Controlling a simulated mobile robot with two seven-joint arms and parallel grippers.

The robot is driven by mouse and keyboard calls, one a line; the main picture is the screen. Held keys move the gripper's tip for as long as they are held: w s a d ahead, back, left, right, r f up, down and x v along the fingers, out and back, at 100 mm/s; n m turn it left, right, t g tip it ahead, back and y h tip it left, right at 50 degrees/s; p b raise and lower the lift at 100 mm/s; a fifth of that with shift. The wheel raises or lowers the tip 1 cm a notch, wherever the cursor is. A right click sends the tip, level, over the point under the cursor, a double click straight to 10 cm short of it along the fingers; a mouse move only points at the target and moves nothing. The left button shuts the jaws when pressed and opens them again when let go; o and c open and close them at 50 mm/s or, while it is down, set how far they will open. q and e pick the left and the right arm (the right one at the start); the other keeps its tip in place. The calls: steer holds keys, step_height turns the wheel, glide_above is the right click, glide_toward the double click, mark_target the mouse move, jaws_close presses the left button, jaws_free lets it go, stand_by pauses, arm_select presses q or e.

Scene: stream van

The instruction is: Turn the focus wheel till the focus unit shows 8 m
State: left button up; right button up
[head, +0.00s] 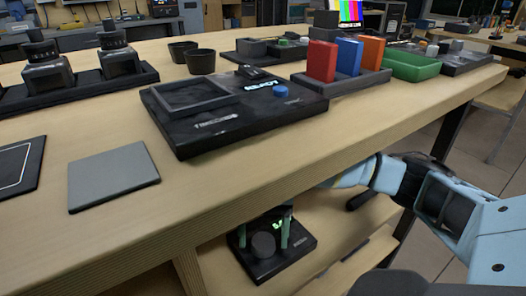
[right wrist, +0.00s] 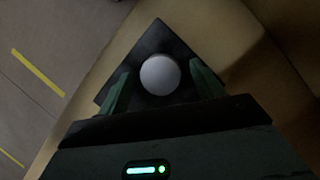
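The focus unit (head: 262,272) is a black box on the lower shelf under the bench. It carries a round grey focus wheel (head: 263,245) and a small green lit readout (head: 278,226), too small and partly hidden to read. My right gripper (head: 264,232) reaches down to it, with one green finger on each side of the wheel. In the right wrist view the wheel (right wrist: 160,75) sits between the spread fingertips of the gripper (right wrist: 160,72), with a narrow gap on both sides. The fingers are open and hold nothing. My left gripper is not in view.
The wooden bench top (head: 200,210) overhangs the shelf. On it stand a black device with a blue knob (head: 282,91), a grey plate (head: 112,177), dark cups (head: 201,61), a rack of coloured blocks (head: 348,57) and a green tray (head: 410,65). The wooden shelf (head: 325,240) is bare beside the unit.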

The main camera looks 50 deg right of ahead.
steer(key=c, duration=1)
steer(key=shift+o, duration=0.2)
steer(key=shift+m, duration=0.4)
steer(key=m+t+p, duration=0.1)
steer(key=m, duration=0.2)
steer(key=shift+s+d+y, duration=0.1)
steer(key=shift+y, duration=0.3)
steer(key=shift+m+t+p, duration=0.7)
steer(key=shift+m+t, duration=0.1)
steer(key=shift+m, duration=0.8)
steer(key=o, duration=1)
